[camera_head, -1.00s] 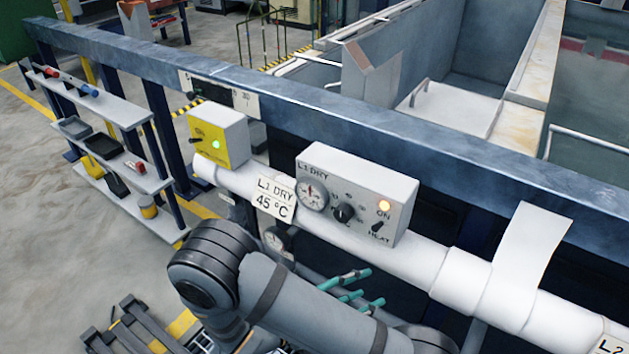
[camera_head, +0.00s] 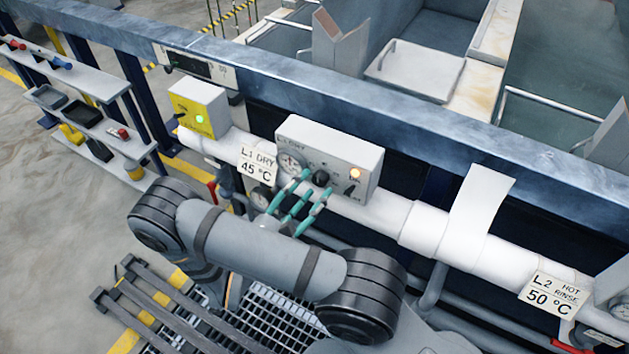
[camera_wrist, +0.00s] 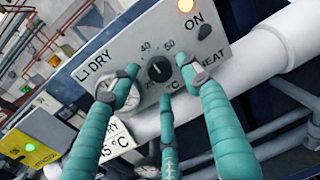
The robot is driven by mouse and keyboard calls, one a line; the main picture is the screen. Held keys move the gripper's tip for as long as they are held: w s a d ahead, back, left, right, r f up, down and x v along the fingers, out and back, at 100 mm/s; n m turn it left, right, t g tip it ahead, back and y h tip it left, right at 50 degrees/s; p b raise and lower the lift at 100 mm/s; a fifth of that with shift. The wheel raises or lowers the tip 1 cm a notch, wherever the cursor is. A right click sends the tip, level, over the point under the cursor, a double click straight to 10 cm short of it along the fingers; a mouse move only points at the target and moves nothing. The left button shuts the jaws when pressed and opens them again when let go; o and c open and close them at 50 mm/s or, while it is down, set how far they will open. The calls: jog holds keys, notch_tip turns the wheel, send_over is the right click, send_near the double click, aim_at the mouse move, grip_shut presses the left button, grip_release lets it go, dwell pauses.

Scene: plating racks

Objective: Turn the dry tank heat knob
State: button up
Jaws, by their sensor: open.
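The dry tank control box is a white box (camera_head: 343,148) labelled L1 DRY on the pipe, with a dial gauge, a lit orange lamp and a switch marked ON and HEAT. Its black heat knob (camera_head: 321,178) also shows in the wrist view (camera_wrist: 159,69), between 40 and 50 marks. My gripper (camera_head: 308,190) has teal fingers spread open in front of the box. In the wrist view the fingers (camera_wrist: 160,82) stand around the knob, two at the sides and one below. I cannot tell whether any finger touches the box face.
A yellow box (camera_head: 199,110) with a green light sits left on the same white pipe (camera_head: 385,217). An L1 DRY 45 °C sign (camera_head: 257,166) hangs beside the control box. A blue rail (camera_head: 420,95) runs behind, with tanks beyond. Grating lies below my arm.

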jog(key=shift+x, duration=1.15)
jog(key=shift+c, duration=1)
jog(key=c, duration=0.9)
